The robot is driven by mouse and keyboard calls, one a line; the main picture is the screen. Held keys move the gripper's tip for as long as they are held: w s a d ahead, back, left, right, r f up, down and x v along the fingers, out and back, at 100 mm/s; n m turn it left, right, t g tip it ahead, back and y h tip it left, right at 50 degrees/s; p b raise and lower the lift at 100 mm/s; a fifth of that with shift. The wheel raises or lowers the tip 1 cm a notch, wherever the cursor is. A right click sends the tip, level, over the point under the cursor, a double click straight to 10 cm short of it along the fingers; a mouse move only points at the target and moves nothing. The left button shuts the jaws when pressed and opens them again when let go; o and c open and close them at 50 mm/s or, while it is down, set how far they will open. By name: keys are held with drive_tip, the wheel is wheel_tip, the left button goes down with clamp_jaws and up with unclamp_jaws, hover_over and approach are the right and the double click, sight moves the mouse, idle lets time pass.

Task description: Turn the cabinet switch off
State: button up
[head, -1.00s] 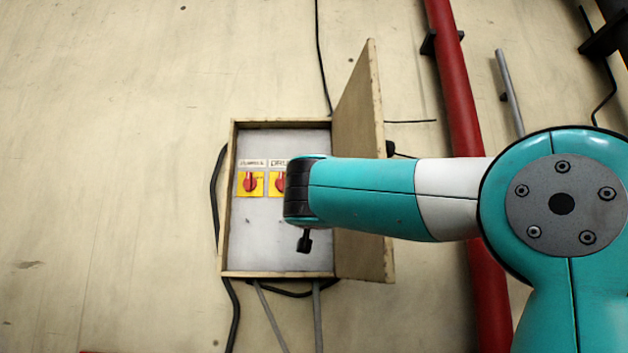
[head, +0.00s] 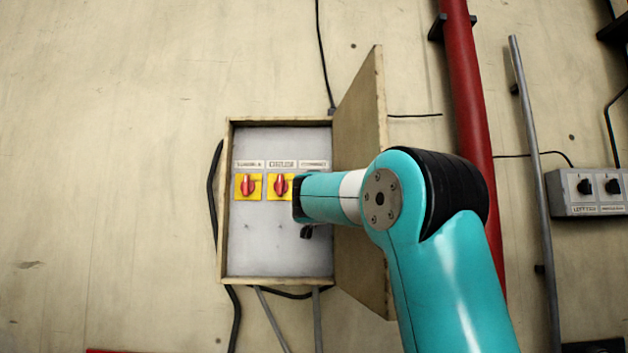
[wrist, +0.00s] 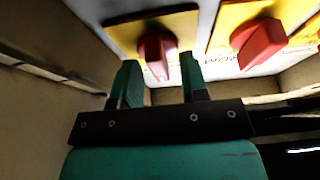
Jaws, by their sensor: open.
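The wooden cabinet (head: 228,262) hangs open on the wall, with a pale panel inside. Two red rotary switches on yellow plates show in the head view, the left one (head: 248,186) and the middle one (head: 281,186), with knobs upright. A third label (head: 313,164) is above the spot my arm covers, hiding what is below it. In the wrist view, my gripper (wrist: 160,62) is open, its teal fingers either side of a red knob (wrist: 157,52). I cannot tell whether they touch it. Another red switch (wrist: 258,43) sits to the right there.
The cabinet door (head: 358,140) stands open on the right, close to my arm. A red pipe (head: 466,90) and a grey conduit (head: 528,130) run down the wall. A grey switch box (head: 588,192) is at far right. The wall left of the cabinet is mostly clear.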

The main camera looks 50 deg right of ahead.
clamp_jaws()
drive_tip(key=shift+f+m+b, duration=0.1)
drive_tip(key=shift+m+b, duration=0.3)
drive_tip(key=shift+b, duration=0.05)
drive_tip(key=m+g, duration=0.3)
drive_tip(key=m, duration=0.4)
drive_tip(key=m+g, duration=0.3)
drive_tip(key=m, duration=0.4)
drive_tip(key=m+g+b, duration=0.1)
drive_tip(key=m+g, duration=0.2)
drive_tip(key=m, duration=0.4)
drive_tip(key=shift+r+m, duration=0.2)
drive_tip(key=shift+m, duration=0.1)
